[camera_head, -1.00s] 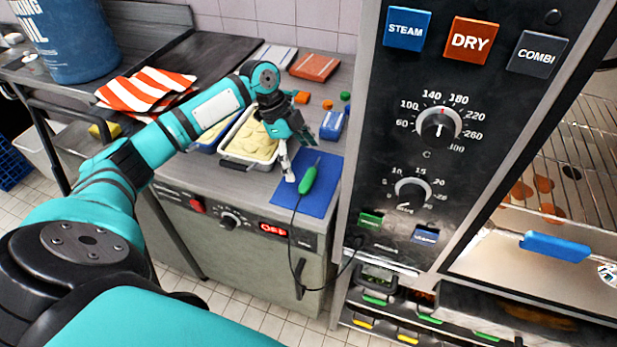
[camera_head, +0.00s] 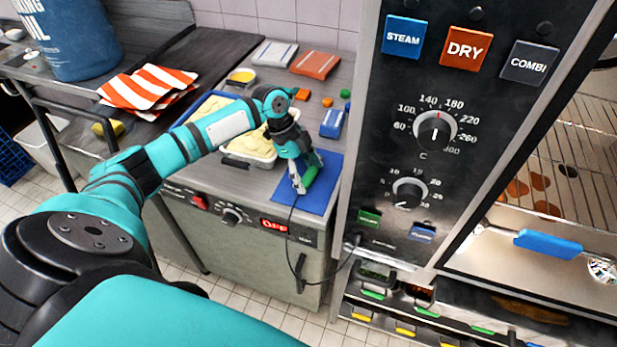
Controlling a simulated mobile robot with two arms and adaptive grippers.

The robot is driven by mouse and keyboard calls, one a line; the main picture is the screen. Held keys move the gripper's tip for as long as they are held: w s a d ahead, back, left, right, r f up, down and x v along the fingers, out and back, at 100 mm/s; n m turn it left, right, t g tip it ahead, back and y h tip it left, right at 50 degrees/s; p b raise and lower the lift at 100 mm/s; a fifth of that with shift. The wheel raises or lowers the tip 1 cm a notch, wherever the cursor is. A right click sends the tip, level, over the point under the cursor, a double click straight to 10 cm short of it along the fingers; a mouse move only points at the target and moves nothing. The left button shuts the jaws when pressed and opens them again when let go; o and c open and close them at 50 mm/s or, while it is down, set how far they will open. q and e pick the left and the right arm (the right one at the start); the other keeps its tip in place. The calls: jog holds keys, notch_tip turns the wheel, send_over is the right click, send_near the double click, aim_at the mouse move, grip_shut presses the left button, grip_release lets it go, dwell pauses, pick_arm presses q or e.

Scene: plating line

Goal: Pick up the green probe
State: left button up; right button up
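The green probe (camera_head: 310,177) lies on the blue mat (camera_head: 318,201) on the counter, left of the oven. A black cable runs from it down the counter front to the oven. My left gripper (camera_head: 304,183) is over the mat, pointing down at the probe. One finger is at the probe's left side, and the other side is partly hidden behind the probe and hand. The fingers look apart around the handle, but I cannot tell whether they touch it. My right gripper is not in view.
A tray of pale yellow food (camera_head: 250,142) sits close behind my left wrist. The oven panel (camera_head: 430,130) rises just right of the mat. A blue box (camera_head: 332,123) stands behind the mat. A striped cloth (camera_head: 148,88) lies at the left.

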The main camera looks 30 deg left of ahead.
pick_arm(q)
jog(key=c, duration=0.4)
